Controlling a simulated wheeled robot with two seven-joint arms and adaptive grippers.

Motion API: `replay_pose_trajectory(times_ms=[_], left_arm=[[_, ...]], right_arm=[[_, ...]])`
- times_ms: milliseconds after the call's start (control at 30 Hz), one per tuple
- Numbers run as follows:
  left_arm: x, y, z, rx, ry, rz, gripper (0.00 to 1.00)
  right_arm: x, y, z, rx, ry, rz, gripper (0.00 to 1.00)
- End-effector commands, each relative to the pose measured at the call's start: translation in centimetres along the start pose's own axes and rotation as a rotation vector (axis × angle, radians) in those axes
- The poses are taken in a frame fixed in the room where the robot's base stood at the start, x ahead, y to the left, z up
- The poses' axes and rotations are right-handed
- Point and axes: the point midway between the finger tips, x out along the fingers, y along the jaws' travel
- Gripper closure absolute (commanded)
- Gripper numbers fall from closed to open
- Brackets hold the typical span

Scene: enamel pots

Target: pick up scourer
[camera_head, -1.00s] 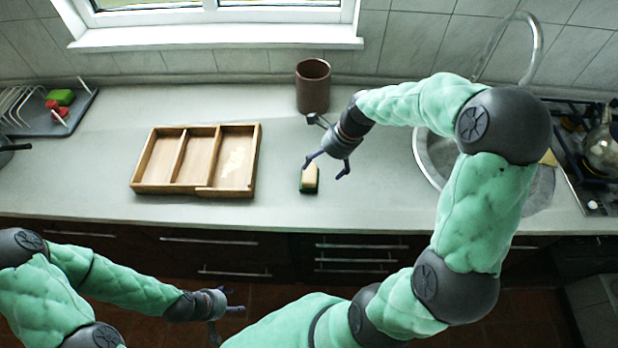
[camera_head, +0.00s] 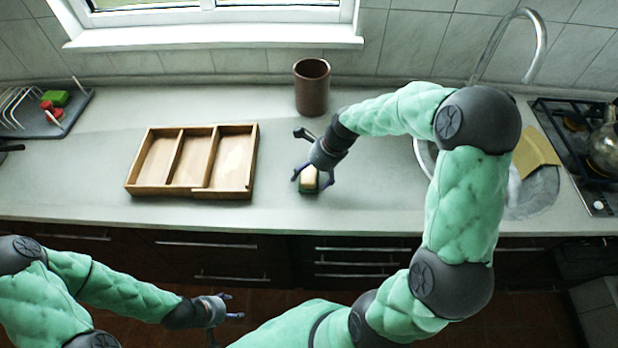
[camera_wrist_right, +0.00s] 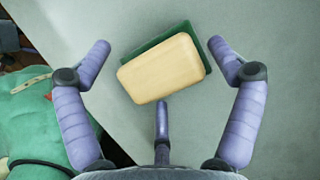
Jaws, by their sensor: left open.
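The scourer (camera_head: 309,181), a yellow sponge block with a green pad, lies on the counter to the right of the wooden tray. It also shows in the right wrist view (camera_wrist_right: 160,70), yellow side up and tilted in the picture. My right gripper (camera_head: 311,178) is over it, fingers spread on both sides. In the right wrist view the right gripper (camera_wrist_right: 160,62) is open, with gaps between its fingers and the scourer. My left gripper (camera_head: 230,305) is open and empty, low in front of the drawers.
The divided wooden tray (camera_head: 126,186) stands left of the scourer. A brown cup (camera_head: 312,88) stands behind my right gripper. A dish rack (camera_head: 48,118) is at far left; the sink (camera_head: 540,195) and stove (camera_head: 590,160) are at right. Counter around the scourer is clear.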

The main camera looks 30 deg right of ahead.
Motion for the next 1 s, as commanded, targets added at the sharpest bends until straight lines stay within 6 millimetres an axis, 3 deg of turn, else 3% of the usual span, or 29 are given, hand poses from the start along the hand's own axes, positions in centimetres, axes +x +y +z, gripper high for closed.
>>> replay_pose_trajectory(times_ms=[33,133,167,667,900,1000], left_arm=[[0.0,0.0,0.0,0.000,0.000,0.000,0.36],[0.0,0.0,0.0,0.000,0.000,0.000,0.36],[0.0,0.0,0.0,0.000,0.000,0.000,0.36],[-0.3,0.1,0.0,0.000,0.000,0.000,0.36],[-1.9,0.7,0.1,0.000,0.000,0.000,0.36],[-2.6,0.9,0.1,0.000,0.000,0.000,0.36]], right_arm=[[0.0,0.0,0.0,0.000,0.000,0.000,0.34],[0.0,0.0,0.0,0.000,0.000,0.000,0.62],[0.0,0.0,0.0,0.000,0.000,0.000,0.64],[-0.4,0.1,0.1,0.000,0.001,0.003,0.64],[-3.4,-0.1,1.3,-0.001,0.000,-0.002,0.64],[-4.7,1.3,2.8,-0.004,-0.001,-0.001,0.64]])
